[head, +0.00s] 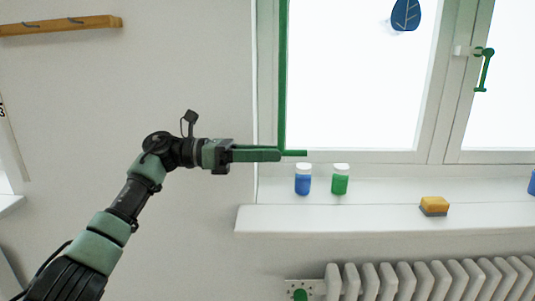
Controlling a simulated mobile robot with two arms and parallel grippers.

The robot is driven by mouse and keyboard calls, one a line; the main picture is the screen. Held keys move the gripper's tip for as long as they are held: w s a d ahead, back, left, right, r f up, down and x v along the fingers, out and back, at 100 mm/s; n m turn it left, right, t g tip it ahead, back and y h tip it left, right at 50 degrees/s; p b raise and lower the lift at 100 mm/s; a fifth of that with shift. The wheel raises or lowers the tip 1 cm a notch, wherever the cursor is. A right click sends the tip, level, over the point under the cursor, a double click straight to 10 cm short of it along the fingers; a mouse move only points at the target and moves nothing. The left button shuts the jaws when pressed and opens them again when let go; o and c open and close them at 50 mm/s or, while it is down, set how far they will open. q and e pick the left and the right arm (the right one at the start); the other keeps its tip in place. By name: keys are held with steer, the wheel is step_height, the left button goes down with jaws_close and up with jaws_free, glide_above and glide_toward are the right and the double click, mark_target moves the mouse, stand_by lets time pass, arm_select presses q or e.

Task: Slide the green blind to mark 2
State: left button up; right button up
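A thin green upright strip (283,70) runs down the left side of the window, with a short green bar (296,153) pointing right at its foot. This looks like the green blind seen nearly edge-on, but I cannot be sure. My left gripper (280,155) reaches in from the left, its fingertips level with the foot of the strip and overlapping it in the picture. I cannot tell whether they touch. The fingers show side-on, so any gap between them is hidden. A black 3 (2,111) shows at the far left edge; no mark 2 is seen. My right gripper is out of view.
On the white sill (345,218) stand a blue jar (303,184), a green jar (340,184) and a yellow sponge (433,205). A radiator (400,283) is below. A green window handle (485,70) is at right, a wooden hook rail (60,26) at upper left.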

arm_select(q)
steer(key=a, duration=0.7)
steer(key=shift+a, duration=0.4)
